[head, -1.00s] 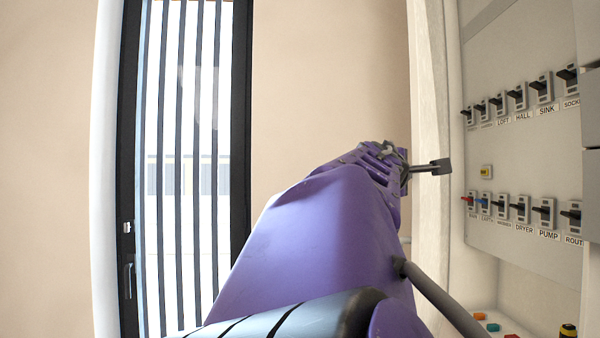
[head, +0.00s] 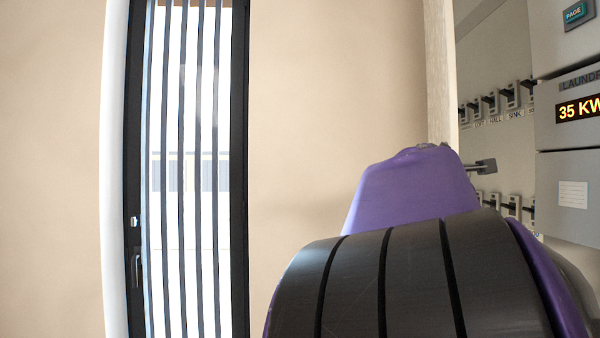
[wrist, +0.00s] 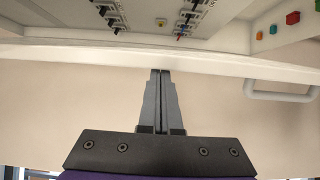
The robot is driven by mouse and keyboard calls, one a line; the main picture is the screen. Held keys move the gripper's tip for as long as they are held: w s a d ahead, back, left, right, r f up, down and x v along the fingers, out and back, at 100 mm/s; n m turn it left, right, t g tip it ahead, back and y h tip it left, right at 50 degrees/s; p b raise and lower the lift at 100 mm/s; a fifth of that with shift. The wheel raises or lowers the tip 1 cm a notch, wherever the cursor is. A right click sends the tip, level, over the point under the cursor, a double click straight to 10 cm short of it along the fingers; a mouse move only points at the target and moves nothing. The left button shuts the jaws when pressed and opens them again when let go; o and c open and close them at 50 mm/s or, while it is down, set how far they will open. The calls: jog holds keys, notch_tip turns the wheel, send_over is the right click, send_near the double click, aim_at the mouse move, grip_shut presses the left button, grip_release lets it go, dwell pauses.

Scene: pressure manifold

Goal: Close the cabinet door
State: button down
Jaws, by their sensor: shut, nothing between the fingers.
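The cabinet door (head: 440,70) shows in the head view as a pale upright panel, seen nearly edge-on and standing open, left of the cabinet's switches. My purple and black arm hides its lower part. A white bar handle (wrist: 280,93) is at the right on a beige surface.
Rows of labelled switches (head: 508,97) sit inside the cabinet. A grey unit with a lit display (head: 580,108) is at the right. Coloured buttons (wrist: 273,29) show in the wrist view. A barred window (head: 190,180) is at the left, with bare wall beside it.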

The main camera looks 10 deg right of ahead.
jog(key=s+d, duration=0.5)
jog(key=d, duration=0.7)
jog(key=shift+s+b, duration=0.3)
jog(key=shift+b, duration=0.05)
jog(key=shift+f, duration=0.15)
